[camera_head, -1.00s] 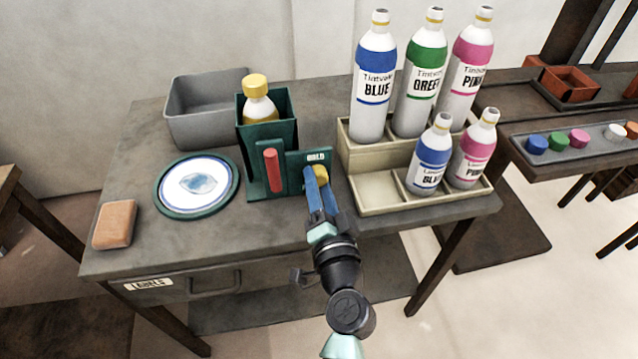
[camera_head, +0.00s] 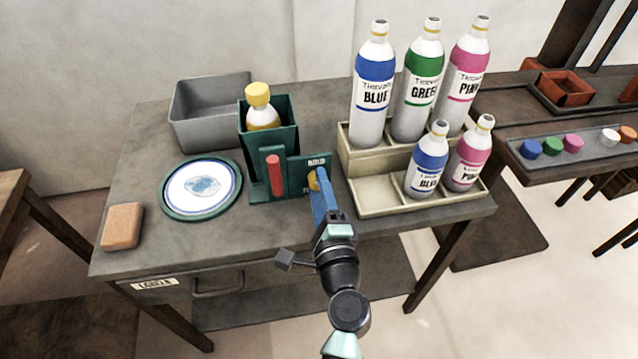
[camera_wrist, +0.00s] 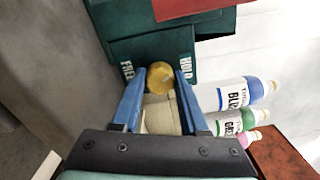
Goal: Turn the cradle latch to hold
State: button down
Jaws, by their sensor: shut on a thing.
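The green cradle (camera_head: 268,135) stands on the grey table and holds a bottle with a yellow cap (camera_head: 258,94). A red bar (camera_head: 274,176) stands upright at its front. The latch is a yellow knob (camera_head: 313,181) on a green plate beside the cradle, with HOLD lettered above it and FREE, partly hidden, below. My gripper (camera_head: 319,183) is shut on the knob, its blue fingers partly covering it. In the wrist view the knob (camera_wrist: 160,77) sits between the fingertips, with FREE to the left and HOLD to the right. Which way the latch points cannot be told.
Close to the right of my gripper is a cream stepped rack (camera_head: 380,201) with several blue, green and pink bottles. To the left are a round plate (camera_head: 202,189), a grey bin (camera_head: 210,110) and a brown block (camera_head: 122,227). The table's front middle is clear.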

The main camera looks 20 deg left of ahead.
jog(key=m+p, duration=0.1)
jog(key=m, duration=0.4)
jog(key=shift+p, duration=0.35)
jog(key=shift+m, duration=0.4)
jog(key=shift+c, duration=2.1)
grip_release()
jog(key=v, duration=1.3)
